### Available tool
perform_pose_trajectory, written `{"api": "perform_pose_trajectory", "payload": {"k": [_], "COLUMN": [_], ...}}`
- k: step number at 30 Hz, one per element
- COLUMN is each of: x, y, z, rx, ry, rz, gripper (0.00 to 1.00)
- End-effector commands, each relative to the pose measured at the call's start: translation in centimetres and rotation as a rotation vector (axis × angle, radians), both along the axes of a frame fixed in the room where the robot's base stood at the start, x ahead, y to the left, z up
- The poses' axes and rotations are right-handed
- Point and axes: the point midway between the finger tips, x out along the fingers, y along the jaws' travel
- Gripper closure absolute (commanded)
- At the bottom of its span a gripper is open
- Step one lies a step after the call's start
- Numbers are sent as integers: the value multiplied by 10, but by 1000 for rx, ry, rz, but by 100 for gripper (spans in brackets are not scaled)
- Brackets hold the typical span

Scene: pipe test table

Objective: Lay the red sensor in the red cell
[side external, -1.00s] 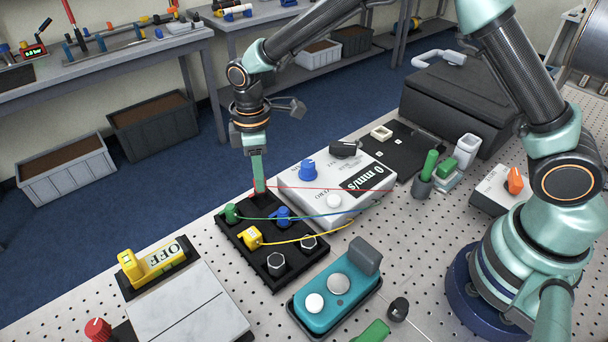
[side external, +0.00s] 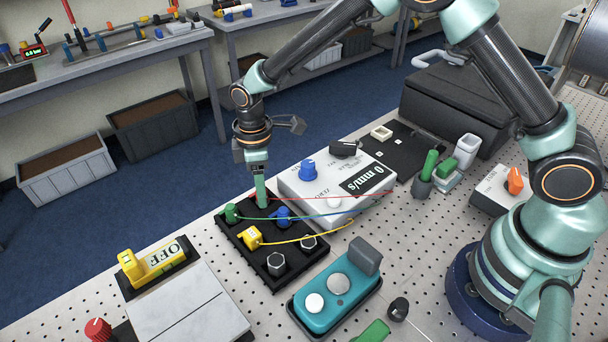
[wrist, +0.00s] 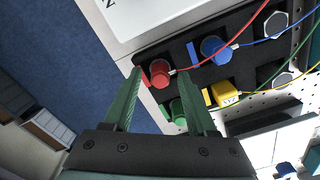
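The red sensor (wrist: 160,73) with its red wire is at the black tray's far corner cell, beside a red mark, in the wrist view. It looks seated there, but my fingers hide it in the side view. My gripper (wrist: 159,72) is lowered around it, with one finger on each side. Narrow gaps show between fingers and sensor, so it looks open. The black tray (side external: 232,240) also holds a green sensor (side external: 231,212), a blue sensor (side external: 283,216) and a yellow sensor (side external: 250,236).
A white meter box (side external: 315,190) reading 0 mm/s stands close to the right of my gripper. Two hex bolts (side external: 276,263) sit at the tray's near end. A teal device (side external: 325,303) stands nearer. Blue and yellow wires cross toward the meter.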

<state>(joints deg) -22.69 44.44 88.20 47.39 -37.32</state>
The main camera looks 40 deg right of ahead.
Motion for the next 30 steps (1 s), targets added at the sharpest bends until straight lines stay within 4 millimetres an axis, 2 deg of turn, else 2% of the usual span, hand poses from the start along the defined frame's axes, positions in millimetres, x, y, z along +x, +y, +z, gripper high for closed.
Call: {"api": "perform_pose_trajectory", "payload": {"k": [5, 18, 26, 30], "x": [1, 1, 0, -3], "y": [0, 0, 0, -12], "z": [12, 96, 122, 139], "rx": [2, 2, 1, 11], "ry": [-3, -5, -3, -26], "rz": [0, 0, -3, -53], "gripper": [43, 43, 43, 43]}}
